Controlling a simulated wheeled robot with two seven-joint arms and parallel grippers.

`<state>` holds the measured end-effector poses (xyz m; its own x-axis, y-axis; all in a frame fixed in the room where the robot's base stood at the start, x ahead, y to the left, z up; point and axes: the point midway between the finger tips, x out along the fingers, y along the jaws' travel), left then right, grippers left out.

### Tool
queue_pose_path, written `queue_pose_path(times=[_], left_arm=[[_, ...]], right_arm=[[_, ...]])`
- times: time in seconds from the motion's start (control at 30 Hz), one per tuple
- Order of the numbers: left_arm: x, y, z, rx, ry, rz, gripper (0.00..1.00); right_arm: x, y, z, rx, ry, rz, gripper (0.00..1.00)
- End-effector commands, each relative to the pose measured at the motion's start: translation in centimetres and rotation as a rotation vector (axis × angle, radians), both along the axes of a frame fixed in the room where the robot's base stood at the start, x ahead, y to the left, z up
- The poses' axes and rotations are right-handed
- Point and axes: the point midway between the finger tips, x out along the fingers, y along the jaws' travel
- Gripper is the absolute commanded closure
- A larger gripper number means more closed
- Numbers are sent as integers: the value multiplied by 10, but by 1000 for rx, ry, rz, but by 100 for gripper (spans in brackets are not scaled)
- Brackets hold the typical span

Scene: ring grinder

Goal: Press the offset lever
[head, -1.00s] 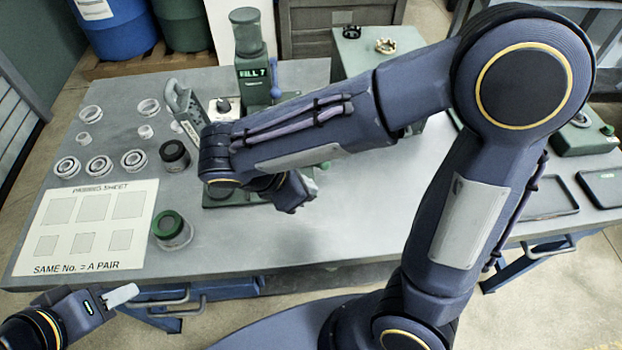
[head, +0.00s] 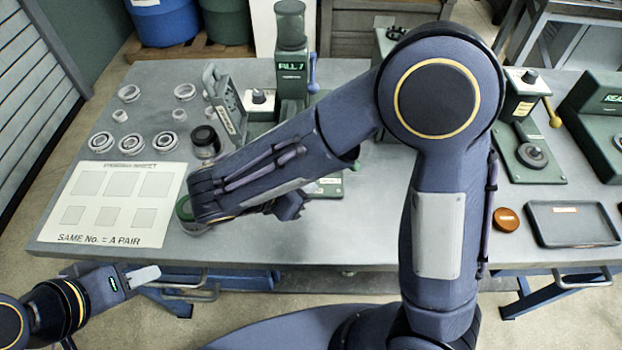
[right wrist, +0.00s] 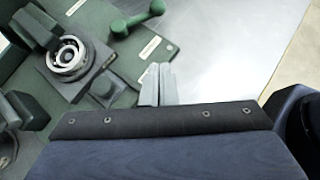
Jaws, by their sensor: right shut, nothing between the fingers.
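A green lever (right wrist: 137,18) with knobbed ends lies on the green machine base in the right wrist view, beyond my right fingertips. A blue-handled lever (head: 313,72) stands on the right side of the green machine (head: 291,80) with the "FULL ?" style display. No readable label tells which one is the offset lever. My right gripper (right wrist: 155,84) is shut and empty, over the base's front edge and apart from the green lever. In the head view my right forearm hides much of the machine base. My left gripper (head: 143,275) is in front of the table, touching nothing.
Several metal rings (head: 131,143) and a paper sheet (head: 123,192) lie at the left. A black tray (head: 572,223) and a machine with a yellow lever (head: 551,112) are at the right. The front middle is clear.

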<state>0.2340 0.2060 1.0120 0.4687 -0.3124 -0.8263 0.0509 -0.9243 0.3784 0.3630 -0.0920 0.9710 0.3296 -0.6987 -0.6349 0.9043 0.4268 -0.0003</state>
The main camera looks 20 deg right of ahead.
Motion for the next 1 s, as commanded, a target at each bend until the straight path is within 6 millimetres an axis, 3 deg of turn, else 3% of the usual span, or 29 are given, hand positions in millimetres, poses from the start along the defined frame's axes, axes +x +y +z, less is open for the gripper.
queue_pose_path(times=[0.37,0.63,1.0], left_arm=[[0,0,3,0,0,0,64],[0,0,14,0,0,0,64],[0,0,14,0,0,0,64]], right_arm=[[25,-57,-51,-2,4,-4,100],[39,-86,-41,1,1,-4,100],[42,-89,-41,0,-1,-1,100]])
